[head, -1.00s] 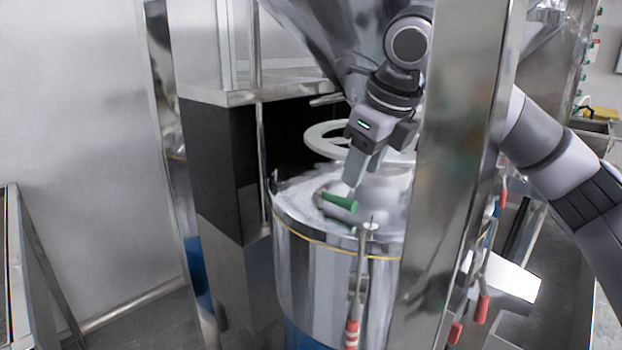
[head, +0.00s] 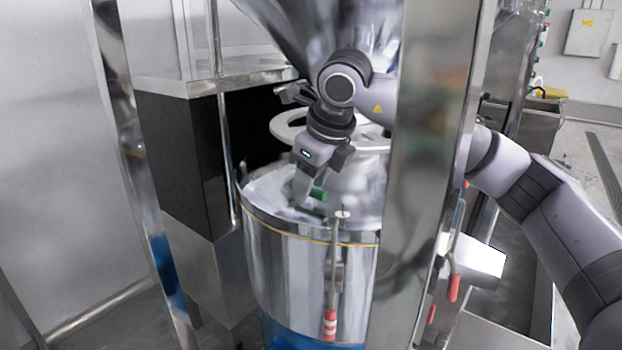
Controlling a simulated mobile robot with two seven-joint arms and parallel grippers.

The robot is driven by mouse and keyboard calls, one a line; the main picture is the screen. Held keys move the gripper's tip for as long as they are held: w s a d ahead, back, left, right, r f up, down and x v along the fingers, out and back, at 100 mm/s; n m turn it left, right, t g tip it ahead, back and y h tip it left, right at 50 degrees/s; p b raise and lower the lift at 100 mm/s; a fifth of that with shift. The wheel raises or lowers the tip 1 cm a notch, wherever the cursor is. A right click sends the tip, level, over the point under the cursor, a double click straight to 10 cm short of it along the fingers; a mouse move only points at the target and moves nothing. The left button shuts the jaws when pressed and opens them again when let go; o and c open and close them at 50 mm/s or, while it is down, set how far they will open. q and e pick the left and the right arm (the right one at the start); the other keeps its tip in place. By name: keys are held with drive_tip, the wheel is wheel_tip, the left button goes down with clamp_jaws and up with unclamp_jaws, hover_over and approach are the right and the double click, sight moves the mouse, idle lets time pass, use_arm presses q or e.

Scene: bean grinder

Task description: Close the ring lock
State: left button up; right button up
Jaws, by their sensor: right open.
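A steel drum (head: 285,265) with a shiny lid stands in the middle of the head view, with a thin yellow line below its rim. A lever with a red and white handle (head: 330,324) hangs down the drum's front from a white-topped pin. My right gripper (head: 302,190) is open just above the lid and points down. A green-handled part (head: 319,194) lies at its fingertips; I cannot tell whether they touch. The fingers hide part of the lid. My left gripper is not in view.
A steel post (head: 432,170) stands right of the drum, in front of my right arm. A white ring (head: 285,126) sits above the lid. Red-handled levers (head: 453,288) hang at the right. A dark box (head: 165,160) stands at the left.

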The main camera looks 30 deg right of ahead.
clamp_jaws()
drive_tip(key=shift+r, duration=0.1)
